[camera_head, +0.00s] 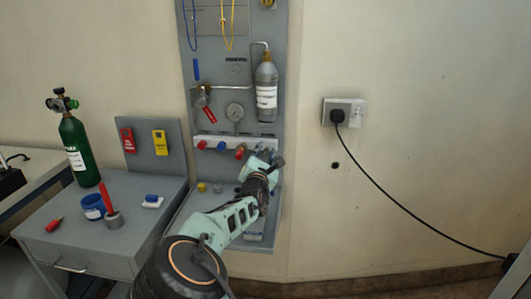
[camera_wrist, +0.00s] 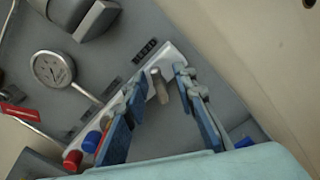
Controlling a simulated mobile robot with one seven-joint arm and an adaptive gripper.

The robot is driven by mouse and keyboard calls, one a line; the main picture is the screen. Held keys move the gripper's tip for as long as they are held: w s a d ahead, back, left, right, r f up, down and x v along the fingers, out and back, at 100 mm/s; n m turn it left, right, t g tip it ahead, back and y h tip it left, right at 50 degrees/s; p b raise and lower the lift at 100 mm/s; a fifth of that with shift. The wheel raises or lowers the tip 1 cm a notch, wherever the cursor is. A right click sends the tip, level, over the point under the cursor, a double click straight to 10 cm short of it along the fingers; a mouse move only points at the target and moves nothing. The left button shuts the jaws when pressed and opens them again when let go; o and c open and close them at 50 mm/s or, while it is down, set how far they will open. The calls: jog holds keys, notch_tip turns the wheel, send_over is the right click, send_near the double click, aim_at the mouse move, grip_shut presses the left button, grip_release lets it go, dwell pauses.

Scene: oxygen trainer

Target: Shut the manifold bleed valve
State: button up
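The white manifold bar (camera_head: 232,142) runs across the lower part of the grey panel, with red and blue knobs along it. My gripper (camera_head: 268,163) is at the right end of the manifold. In the wrist view my gripper (camera_wrist: 158,82) is open, with one blue finger on each side of the lever. I cannot tell whether either finger touches it.
A pressure gauge (camera_wrist: 53,69) and a grey cylinder (camera_head: 266,88) are mounted above the manifold. A red knob (camera_wrist: 72,160) and a blue knob (camera_wrist: 92,138) lie beyond the left finger. A green bottle (camera_head: 80,150) stands on the left bench (camera_head: 85,240).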

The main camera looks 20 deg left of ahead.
grip_shut()
